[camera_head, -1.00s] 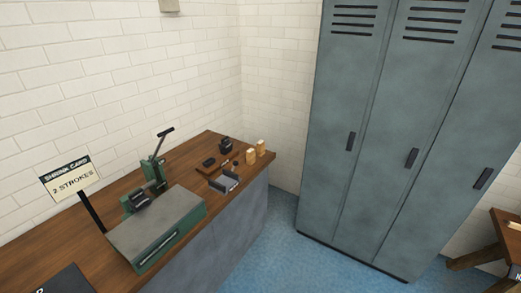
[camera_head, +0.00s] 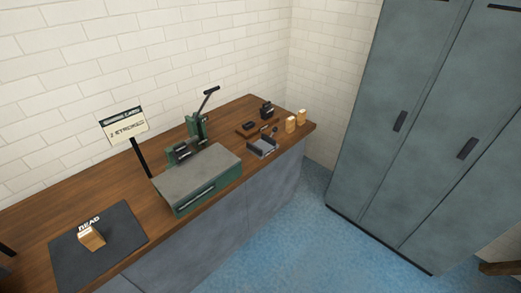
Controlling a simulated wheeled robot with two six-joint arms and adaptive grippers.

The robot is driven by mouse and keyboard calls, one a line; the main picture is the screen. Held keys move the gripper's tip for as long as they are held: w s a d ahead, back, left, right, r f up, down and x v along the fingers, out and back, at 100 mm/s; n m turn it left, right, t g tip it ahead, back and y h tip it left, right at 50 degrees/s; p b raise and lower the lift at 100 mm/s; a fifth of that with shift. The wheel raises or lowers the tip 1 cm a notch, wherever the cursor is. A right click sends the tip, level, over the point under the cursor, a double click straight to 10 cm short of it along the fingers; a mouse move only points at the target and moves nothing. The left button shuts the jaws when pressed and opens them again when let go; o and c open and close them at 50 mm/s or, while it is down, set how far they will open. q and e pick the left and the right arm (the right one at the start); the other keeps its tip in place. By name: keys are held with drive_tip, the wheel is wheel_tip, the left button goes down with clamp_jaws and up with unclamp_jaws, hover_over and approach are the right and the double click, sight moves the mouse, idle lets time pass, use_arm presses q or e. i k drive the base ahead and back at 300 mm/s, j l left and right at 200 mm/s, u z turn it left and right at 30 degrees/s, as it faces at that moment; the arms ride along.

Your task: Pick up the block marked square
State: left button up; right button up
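A light wooden block (camera_head: 92,238) sits on a dark mat (camera_head: 125,223) with white lettering at the near left of the bench. Two more light wooden blocks, one (camera_head: 290,125) and another (camera_head: 302,117), stand close together at the bench's far right end. No square mark can be made out on any of them at this size. Neither of my grippers shows clearly in the head view.
A green press (camera_head: 195,135) with a lever stands behind a grey-topped green box (camera_head: 197,172) on the wooden bench (camera_head: 60,205). A sign (camera_head: 124,125) stands on a post. Small dark parts and a grey tray (camera_head: 262,147) lie farther right. Grey lockers (camera_head: 420,130) stand beyond the blue floor (camera_head: 290,230).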

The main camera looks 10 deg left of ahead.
sight(301, 116)
drive_tip(key=i+l+u, duration=0.1)
drive_tip(key=u, duration=0.3)
drive_tip(key=i+l+u, duration=0.1)
drive_tip(key=u, duration=0.25)
drive_tip(key=i+l, duration=0.05)
drive_tip(key=i, duration=0.05)
